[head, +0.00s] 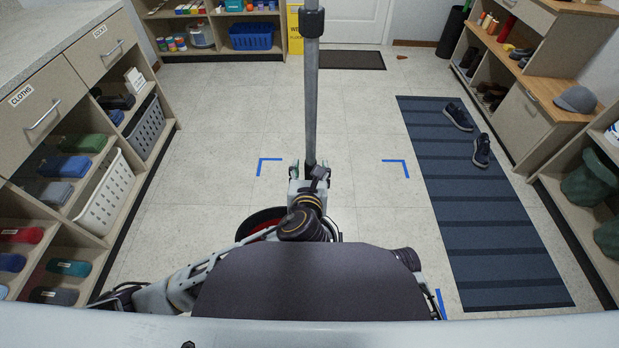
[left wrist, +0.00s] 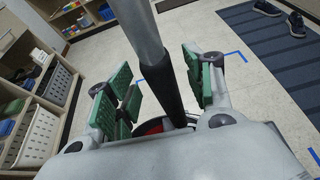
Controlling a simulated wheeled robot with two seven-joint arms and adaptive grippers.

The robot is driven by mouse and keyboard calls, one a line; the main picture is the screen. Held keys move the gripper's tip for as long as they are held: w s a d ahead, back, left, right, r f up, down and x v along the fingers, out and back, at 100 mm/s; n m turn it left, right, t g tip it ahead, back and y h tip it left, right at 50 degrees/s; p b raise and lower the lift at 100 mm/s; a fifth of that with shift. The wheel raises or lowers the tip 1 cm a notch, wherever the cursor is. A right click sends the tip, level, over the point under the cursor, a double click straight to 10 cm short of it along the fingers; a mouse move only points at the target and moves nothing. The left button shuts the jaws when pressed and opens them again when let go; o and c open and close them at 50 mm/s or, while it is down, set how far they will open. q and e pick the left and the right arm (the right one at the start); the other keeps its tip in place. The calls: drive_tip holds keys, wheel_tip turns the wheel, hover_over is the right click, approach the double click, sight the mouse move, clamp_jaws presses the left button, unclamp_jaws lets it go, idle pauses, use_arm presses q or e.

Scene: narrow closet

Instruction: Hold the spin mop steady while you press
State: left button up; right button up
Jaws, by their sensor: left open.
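The spin mop's grey pole (head: 311,100) stands upright in the middle of the head view, with a black collar near the top. Its foot is hidden behind my left arm. A dark round bucket with red inside (head: 262,219) shows partly behind that arm. My left gripper (head: 310,172) is at the pole's lower part. In the left wrist view the pole (left wrist: 144,32) and its black lower sleeve (left wrist: 162,88) pass between the green-padded fingers of my left gripper (left wrist: 165,85), which are spread open. My right gripper does not show.
Blue tape corners (head: 269,163) mark the floor around the mop. A dark striped mat (head: 470,200) with shoes (head: 481,150) lies at the right. Shelves with baskets (head: 106,195) line the left, and a wooden bench unit (head: 545,100) lines the right. The tiled floor between is clear.

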use_arm(q)
drive_tip(key=shift+x, duration=0.8)
drive_tip(key=shift+c, duration=0.2)
clamp_jaws()
